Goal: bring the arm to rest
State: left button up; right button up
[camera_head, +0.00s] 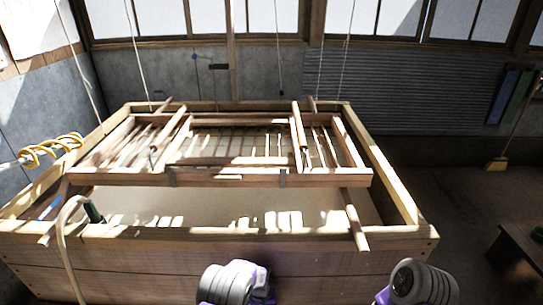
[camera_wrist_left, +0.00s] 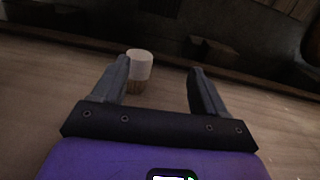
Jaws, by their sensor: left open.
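My left gripper (camera_wrist_left: 158,85) shows in the left wrist view with its two dark fingers apart and nothing held between them. A small cylinder with a white top and brown lower part (camera_wrist_left: 139,66) stands beyond the left finger, which partly overlaps it; I cannot tell what it is. In the head view, grey and purple links of my arms show at the bottom edge, but neither gripper is visible there. The slatted wooden mould (camera_head: 230,177) lies across the top of the large wooden vat (camera_head: 180,262), with ropes rising around it.
A pale curved hose (camera_head: 63,240) hangs over the vat's front left rim. A dark green object (camera_head: 94,212) lies beside it. A yellow coil (camera_head: 50,148) is at the left wall. A broom (camera_head: 498,163) and dark table (camera_head: 520,250) stand right, with open floor between.

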pick_arm(q)
jog(key=s+a+n+h+p, duration=0.25)
jog(key=s+a, duration=0.35)
jog(key=s, duration=0.7)
jog(key=s+r+p, duration=0.1)
jog(key=s+r, duration=0.2)
jog(key=s, duration=0.3)
jog(key=s+r+h+p, duration=0.1)
jog(key=s+r+p, duration=0.1)
jog(key=s+r, duration=0.2)
jog(key=shift+s+a+r+t, duration=0.3)
jog(key=shift+s+a+t, duration=0.1)
jog(key=shift+s, duration=0.6)
